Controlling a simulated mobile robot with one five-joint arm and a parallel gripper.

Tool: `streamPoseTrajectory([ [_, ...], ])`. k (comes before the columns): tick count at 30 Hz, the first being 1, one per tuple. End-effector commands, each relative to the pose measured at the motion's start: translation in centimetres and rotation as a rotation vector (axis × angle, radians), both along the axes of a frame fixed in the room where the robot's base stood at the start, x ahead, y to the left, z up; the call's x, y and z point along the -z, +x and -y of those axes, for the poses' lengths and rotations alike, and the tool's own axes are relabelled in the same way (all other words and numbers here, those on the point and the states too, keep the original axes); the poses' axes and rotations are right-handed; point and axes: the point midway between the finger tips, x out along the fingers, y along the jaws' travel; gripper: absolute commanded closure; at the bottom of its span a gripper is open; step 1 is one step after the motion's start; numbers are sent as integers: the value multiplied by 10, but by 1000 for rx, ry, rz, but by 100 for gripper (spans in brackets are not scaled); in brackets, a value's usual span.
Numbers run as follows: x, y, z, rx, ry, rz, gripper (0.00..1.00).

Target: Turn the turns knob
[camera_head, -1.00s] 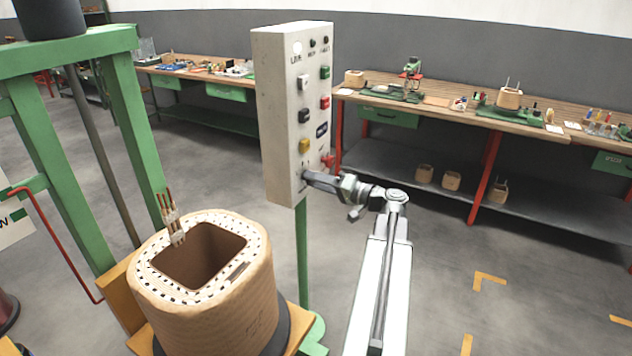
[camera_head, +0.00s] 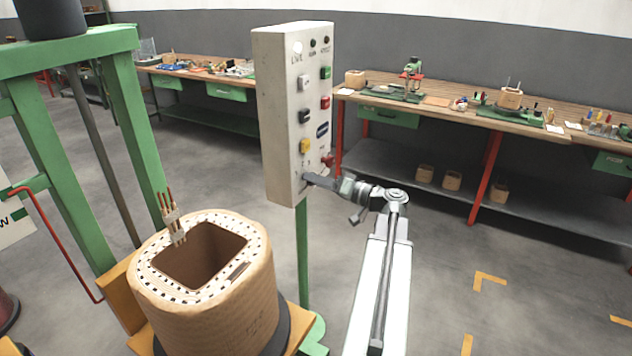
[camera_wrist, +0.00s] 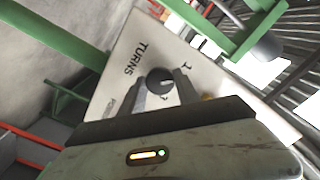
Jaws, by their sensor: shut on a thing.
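The turns knob (camera_wrist: 159,80) is a round dark knob on the pale panel face, beside the word TURNS, in the wrist view. My gripper (camera_wrist: 160,92) is at the knob, with one finger on each side, shut on it. In the head view my gripper (camera_head: 310,180) reaches the lower part of the grey control box (camera_head: 278,120), where the knob is hidden by the fingers. The box stands upright on a green post.
A wooden coil (camera_head: 205,300) with a square opening stands at the lower left, under a green frame (camera_head: 125,90). Workbenches (camera_head: 440,107) with tools line the back wall. The floor to the right of my arm is clear.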

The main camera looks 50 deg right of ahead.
Motion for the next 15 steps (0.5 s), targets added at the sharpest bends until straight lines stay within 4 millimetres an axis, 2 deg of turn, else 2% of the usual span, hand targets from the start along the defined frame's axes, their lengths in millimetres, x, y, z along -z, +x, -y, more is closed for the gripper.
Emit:
streamPoseTrajectory([
  [1, 1, -1, 0, 0, -2, -3, 57],
  [3, 1, -1, 0, 0, -2, -3, 41],
  [11, 0, -1, 0, 1, 0, -1, 41],
  [15, 0, -11, 3, 2, 0, -1, 41],
])
